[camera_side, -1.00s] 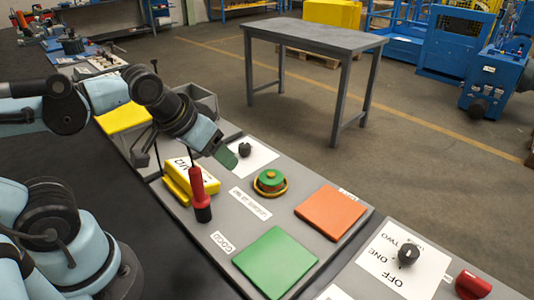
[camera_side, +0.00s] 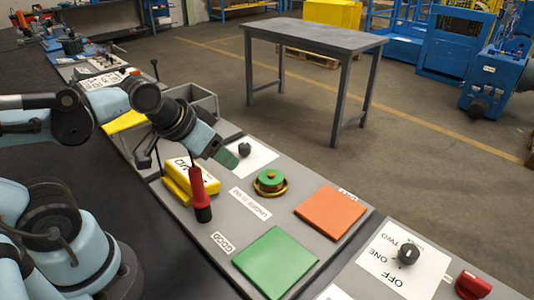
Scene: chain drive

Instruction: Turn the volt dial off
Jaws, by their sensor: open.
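A black dial (camera_side: 408,253) stands on a white plate (camera_side: 379,266) marked OFF, ONE and TWO at the lower right. A small label near it is too small to read, and I cannot tell its pointer setting. Another black knob (camera_side: 244,150) stands on a second white plate (camera_side: 261,160) near the centre; its marks are hidden or unreadable. My gripper (camera_side: 229,159), with a green tip, is open and empty just left of this knob, angled down to the right. I cannot tell whether it touches the plate. It is well away from the dial marked OFF, ONE and TWO.
On the grey panel are a red-handled lever (camera_side: 199,190), a yellow box (camera_side: 180,184), a green round button (camera_side: 269,181), an orange pad (camera_side: 330,211) and a green pad (camera_side: 275,262). A red knob (camera_side: 472,284) is at lower right. A grey table (camera_side: 315,35) stands behind.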

